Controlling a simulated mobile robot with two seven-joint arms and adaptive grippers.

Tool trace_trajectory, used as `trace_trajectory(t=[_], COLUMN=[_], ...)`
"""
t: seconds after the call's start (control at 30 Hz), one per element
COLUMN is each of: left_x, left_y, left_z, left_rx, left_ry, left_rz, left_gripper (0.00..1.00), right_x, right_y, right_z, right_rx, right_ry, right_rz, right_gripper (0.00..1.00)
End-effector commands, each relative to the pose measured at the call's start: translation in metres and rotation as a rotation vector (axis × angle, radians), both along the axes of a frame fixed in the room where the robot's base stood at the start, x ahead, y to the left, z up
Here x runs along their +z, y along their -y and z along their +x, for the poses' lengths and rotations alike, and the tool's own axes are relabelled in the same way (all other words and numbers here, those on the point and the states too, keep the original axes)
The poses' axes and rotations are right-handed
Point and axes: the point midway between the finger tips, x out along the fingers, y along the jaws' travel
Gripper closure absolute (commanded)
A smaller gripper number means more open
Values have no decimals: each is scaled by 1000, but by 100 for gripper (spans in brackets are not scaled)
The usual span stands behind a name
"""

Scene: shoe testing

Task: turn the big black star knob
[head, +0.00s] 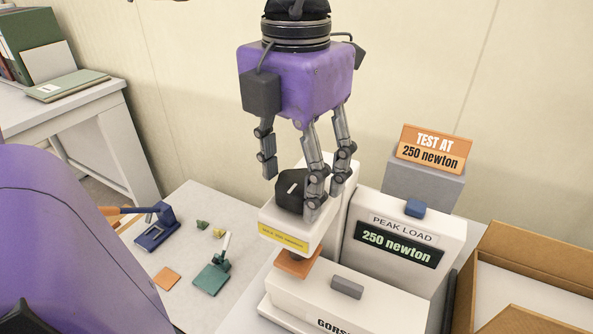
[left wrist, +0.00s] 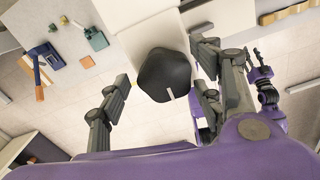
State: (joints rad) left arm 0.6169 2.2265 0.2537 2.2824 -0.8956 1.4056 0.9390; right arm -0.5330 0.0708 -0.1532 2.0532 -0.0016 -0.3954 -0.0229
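The big black star knob (head: 289,199) sits on top of the white upper block of the test machine, with a white mark on its top. It also shows in the left wrist view (left wrist: 165,75), between my fingers. My left gripper (head: 303,180) points down over the knob with its fingers spread, one on the left side and two on the right. In the left wrist view the left gripper (left wrist: 160,88) has gaps between its fingers and the knob. Purple and dark parts of mine show at the right of that view; I cannot tell whether they include the right gripper.
The display (head: 398,244) reads 250 newton, as does the orange sign (head: 430,147). A blue button (head: 415,208) tops the display housing. A cardboard box (head: 540,249) stands at right. Small blue and green tools (head: 211,279) lie on the table at left.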

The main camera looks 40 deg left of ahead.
Motion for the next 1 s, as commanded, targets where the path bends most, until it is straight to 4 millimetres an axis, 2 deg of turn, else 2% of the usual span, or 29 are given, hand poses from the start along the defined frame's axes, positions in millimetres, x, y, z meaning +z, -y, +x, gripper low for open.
trace_trajectory(t=[0.17,0.27,0.37,0.7,0.83,1.0], left_x=[1,8,23,94,111,120], left_y=[0,0,1,0,0,0], left_z=[0,0,0,0,0,0], left_rx=[-1,0,1,2,1,0], left_ry=[-1,1,3,2,0,-1], left_rz=[-1,-1,-2,0,0,0], left_gripper=[40,40,40,40,40,40], right_x=[2,2,2,1,1,1], right_y=[0,0,0,0,0,0], right_z=[2,2,2,2,2,2], right_rx=[0,0,1,1,1,1], right_ry=[4,4,4,5,5,5], right_rz=[-1,-1,0,0,0,0], right_gripper=[60,60,60,60,60,60])
